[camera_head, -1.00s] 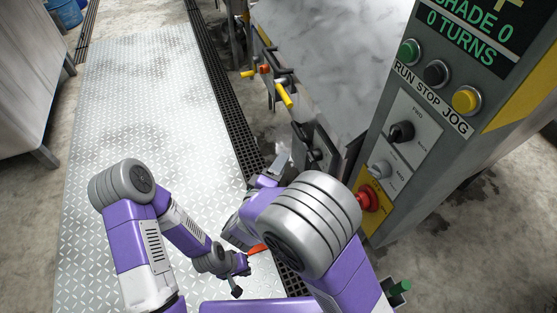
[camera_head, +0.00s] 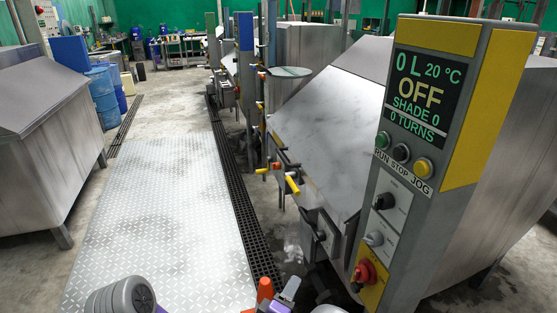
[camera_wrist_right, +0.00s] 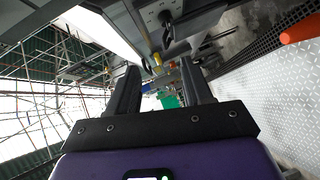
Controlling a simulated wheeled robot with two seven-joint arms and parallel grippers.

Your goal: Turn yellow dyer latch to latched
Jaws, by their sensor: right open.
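The dyer with the yellow-striped control post (camera_head: 455,110) stands at the right in the head view. A black latch-like handle (camera_head: 312,224) is on a grey plate at its front left side; I cannot tell its exact setting. My right gripper (camera_wrist_right: 160,85) is open and empty in the right wrist view, its two dark fingers apart and pointing toward the machines. A dark fitting on a grey plate (camera_wrist_right: 166,20) lies beyond the fingertips, not between them. In the head view only a bit of the right arm shows at the bottom edge. My left gripper is out of view.
Yellow-tipped levers (camera_head: 292,185) stick out from the dyer's front. A red knob (camera_head: 364,272) is low on the post. An orange object (camera_head: 265,289) shows near the bottom edge. The diamond-plate walkway (camera_head: 150,215) is clear, with a dark floor grate (camera_head: 236,190) beside it.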

